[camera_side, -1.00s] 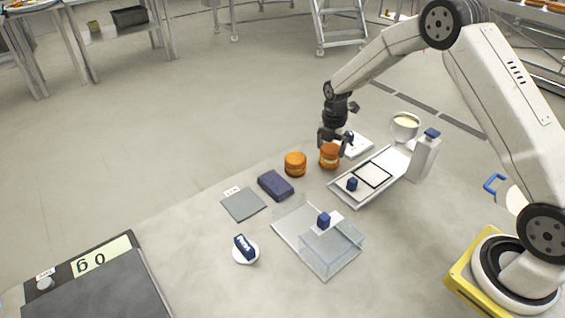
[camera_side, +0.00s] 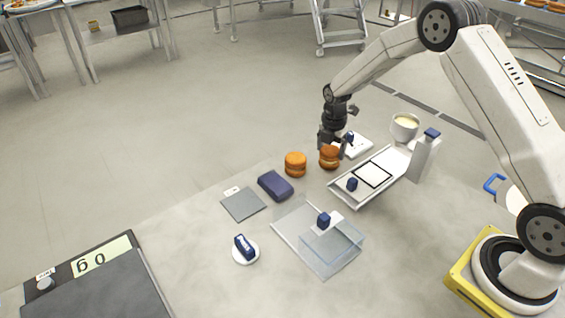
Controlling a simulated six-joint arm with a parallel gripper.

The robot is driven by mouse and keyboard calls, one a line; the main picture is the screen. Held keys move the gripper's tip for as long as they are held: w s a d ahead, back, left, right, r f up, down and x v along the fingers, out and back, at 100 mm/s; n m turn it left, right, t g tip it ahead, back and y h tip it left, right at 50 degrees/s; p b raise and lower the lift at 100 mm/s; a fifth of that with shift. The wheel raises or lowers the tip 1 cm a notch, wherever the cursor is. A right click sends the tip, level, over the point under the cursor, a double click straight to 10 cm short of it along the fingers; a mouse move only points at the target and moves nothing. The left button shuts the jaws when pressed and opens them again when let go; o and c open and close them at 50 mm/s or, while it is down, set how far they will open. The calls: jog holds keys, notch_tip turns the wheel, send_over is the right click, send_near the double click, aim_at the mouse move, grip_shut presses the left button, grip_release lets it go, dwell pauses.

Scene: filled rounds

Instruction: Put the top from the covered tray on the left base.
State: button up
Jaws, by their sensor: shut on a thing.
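Two orange filled rounds stand side by side near the back edge of the work surface. The left round (camera_side: 295,164) is free of my gripper and looks stacked, with a paler band around its middle. My gripper (camera_side: 333,147) points down at the right round (camera_side: 329,159), shut on its upper part. The fingers partly hide that round, so I cannot tell how its top sits on its lower part. A clear box-like cover with a blue knob (camera_side: 323,219) stands over part of a pale tray (camera_side: 290,237) in front. I see no orange piece under the cover.
A white tray (camera_side: 341,199) with a black-outlined square and blue knob lies right of the rounds. Nearby are a white bottle (camera_side: 424,158), a cream bowl (camera_side: 404,127), a dark blue block (camera_side: 275,186), a grey pad (camera_side: 243,204) and a scale (camera_side: 90,290).

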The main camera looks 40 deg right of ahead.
jog(key=shift+f, duration=0.2)
jog(key=o, duration=0.5)
jog(key=shift+r, duration=0.2)
jog(key=shift+r, duration=3.3)
